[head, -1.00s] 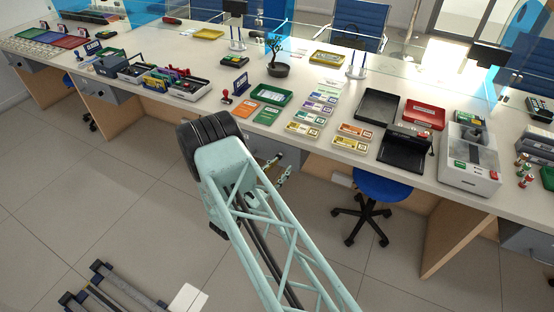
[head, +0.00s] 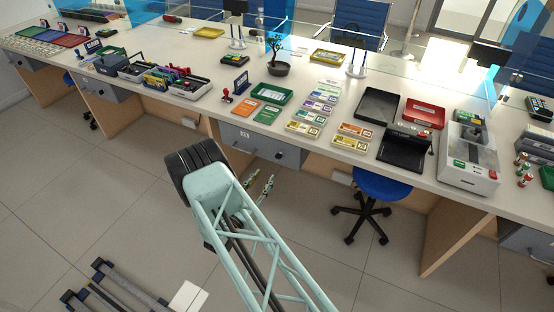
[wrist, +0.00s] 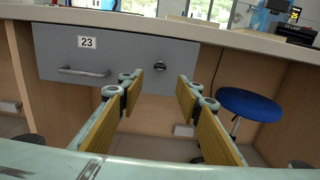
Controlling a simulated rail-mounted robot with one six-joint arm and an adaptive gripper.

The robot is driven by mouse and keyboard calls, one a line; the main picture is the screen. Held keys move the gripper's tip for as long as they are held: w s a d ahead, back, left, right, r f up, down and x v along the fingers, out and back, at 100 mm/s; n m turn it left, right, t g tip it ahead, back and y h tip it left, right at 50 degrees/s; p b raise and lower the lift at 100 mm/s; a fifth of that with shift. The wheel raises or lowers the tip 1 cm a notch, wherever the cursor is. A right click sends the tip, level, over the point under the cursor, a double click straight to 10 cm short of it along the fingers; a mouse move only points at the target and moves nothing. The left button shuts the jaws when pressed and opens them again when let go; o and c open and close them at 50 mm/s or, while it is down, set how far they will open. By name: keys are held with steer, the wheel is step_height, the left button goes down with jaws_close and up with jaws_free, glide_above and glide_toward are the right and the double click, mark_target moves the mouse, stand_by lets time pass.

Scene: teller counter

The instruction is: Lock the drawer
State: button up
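The grey drawer (head: 258,146) hangs under the front edge of the counter. In the wrist view the drawer (wrist: 125,50) carries the number 23, a bar handle (wrist: 84,72) at the left and a small dark lock knob (wrist: 160,66) right of the middle. The drawer front looks closed beneath the counter top. My gripper (head: 260,187) is in front of and below the drawer, apart from it. In the wrist view my gripper (wrist: 159,90) is open and empty, with the lock knob between and beyond its fingertips. The exact turn of the knob is too small to tell.
A blue stool (head: 380,187) stands right of the drawer under the counter. The counter top (head: 340,168) overhangs the drawer and holds trays, banknote stacks, stamps and a plant (head: 277,62). The floor (head: 110,190) before the counter is mostly clear.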

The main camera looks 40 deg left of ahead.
mark_target(279, 156)
steer(key=b+x, duration=0.1)
steer(key=x, duration=1.2)
steer(key=shift+w, duration=0.3)
steer(key=c, duration=0.8)
steer(key=shift+c, duration=0.2)
steer(key=shift+f+n+b, duration=0.1)
steer(key=shift+n+b, duration=0.2)
steer(key=shift+b, duration=0.05)
steer(key=shift+n+b, duration=3.85)
steer(key=shift+n, duration=4.75)
